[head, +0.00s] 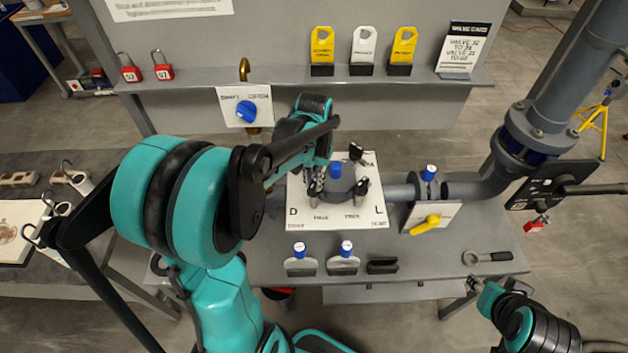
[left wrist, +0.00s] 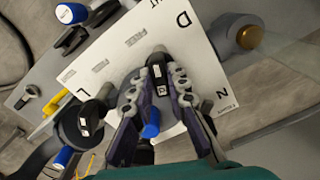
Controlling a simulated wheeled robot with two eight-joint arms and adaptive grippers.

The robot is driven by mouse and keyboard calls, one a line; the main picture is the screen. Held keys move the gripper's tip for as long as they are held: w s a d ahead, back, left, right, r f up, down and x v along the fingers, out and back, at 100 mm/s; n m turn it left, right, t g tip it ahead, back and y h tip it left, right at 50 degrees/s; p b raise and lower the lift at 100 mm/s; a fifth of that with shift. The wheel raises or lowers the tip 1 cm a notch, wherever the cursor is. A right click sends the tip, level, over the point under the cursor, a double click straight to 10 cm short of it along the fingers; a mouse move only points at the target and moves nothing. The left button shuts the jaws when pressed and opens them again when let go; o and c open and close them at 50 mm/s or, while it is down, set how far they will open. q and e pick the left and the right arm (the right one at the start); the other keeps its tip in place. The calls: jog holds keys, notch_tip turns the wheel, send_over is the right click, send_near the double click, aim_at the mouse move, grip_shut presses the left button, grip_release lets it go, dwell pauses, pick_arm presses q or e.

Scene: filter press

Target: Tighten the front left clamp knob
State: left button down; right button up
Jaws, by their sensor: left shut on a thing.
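The filter press is a round grey lid (head: 342,185) with a blue-capped valve (head: 335,170) at its centre, on a white plate (head: 335,219) lettered D and L. My left gripper (head: 316,184) comes down at the lid's front left. In the left wrist view its fingers (left wrist: 160,88) are shut on the dark front left clamp knob (left wrist: 158,72), which has a small white mark. The front right knob (head: 362,187) stands free. Another dark knob (head: 357,152) is at the back right. My right gripper (head: 484,290) is low at the right, its fingers unclear.
A pipe (head: 462,186) with a yellow-handled valve (head: 426,224) runs right of the press. A shelf behind holds several tags (head: 322,48) and red padlocks (head: 163,70).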

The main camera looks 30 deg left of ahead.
aim_at(314, 182)
pick_arm(q)
jog(key=shift+m, duration=2.2)
jog(key=c, duration=1.5)
grip_release()
notch_tip(314, 182, up, 12)
jog(key=shift+r, duration=0.1)
